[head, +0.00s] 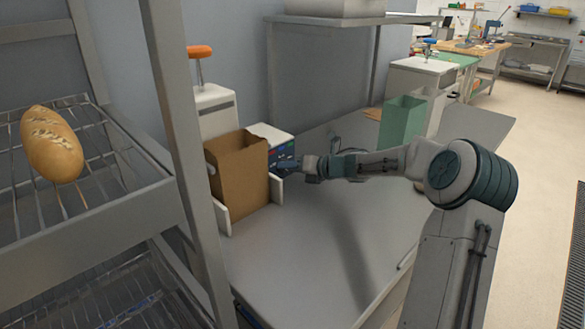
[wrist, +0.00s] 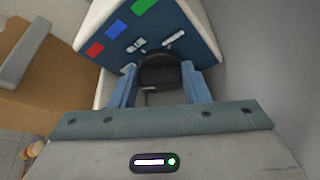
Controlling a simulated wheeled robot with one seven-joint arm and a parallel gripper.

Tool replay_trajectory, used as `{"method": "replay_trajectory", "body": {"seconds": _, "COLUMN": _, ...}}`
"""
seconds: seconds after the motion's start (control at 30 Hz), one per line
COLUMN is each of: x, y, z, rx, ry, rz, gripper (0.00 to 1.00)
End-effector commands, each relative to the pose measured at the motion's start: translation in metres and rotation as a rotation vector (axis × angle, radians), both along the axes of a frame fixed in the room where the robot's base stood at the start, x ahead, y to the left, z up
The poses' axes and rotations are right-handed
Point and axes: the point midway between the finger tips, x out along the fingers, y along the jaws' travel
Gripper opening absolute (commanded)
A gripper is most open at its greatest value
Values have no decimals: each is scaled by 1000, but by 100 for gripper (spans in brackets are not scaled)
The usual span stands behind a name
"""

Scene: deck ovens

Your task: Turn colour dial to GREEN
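The colour dial (wrist: 160,72) is a dark round knob low on a blue panel (wrist: 190,45) in the wrist view. The panel carries a red square (wrist: 95,50), a blue square (wrist: 116,29) and a green square (wrist: 143,6), with small white labels near the dial. My gripper (wrist: 161,82) has one blue finger on each side of the dial, with no clear gap, and looks shut on it. The dial's pointer cannot be made out. In the head view my gripper (head: 290,166) is at the panel (head: 281,152), hiding the dial.
An open brown paper bag (head: 237,178) stands just left of the panel, close to my gripper. A green bag (head: 402,122) stands farther back on the grey table (head: 330,245). A rack (head: 110,205) with a loaf (head: 51,144) is at left. The table's front is clear.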

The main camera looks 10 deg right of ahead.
Motion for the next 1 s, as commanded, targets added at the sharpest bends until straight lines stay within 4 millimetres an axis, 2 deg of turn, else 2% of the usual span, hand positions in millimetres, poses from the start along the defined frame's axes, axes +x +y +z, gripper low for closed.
{"method": "replay_trajectory", "body": {"seconds": 0.47, "x": 1, "y": -1, "z": 0, "rx": 72, "ry": 49, "rz": -1, "gripper": 20}}
{"method": "replay_trajectory", "body": {"seconds": 1.0, "x": 3, "y": -4, "z": -4, "rx": 409, "ry": 271, "rz": -1, "gripper": 19}}
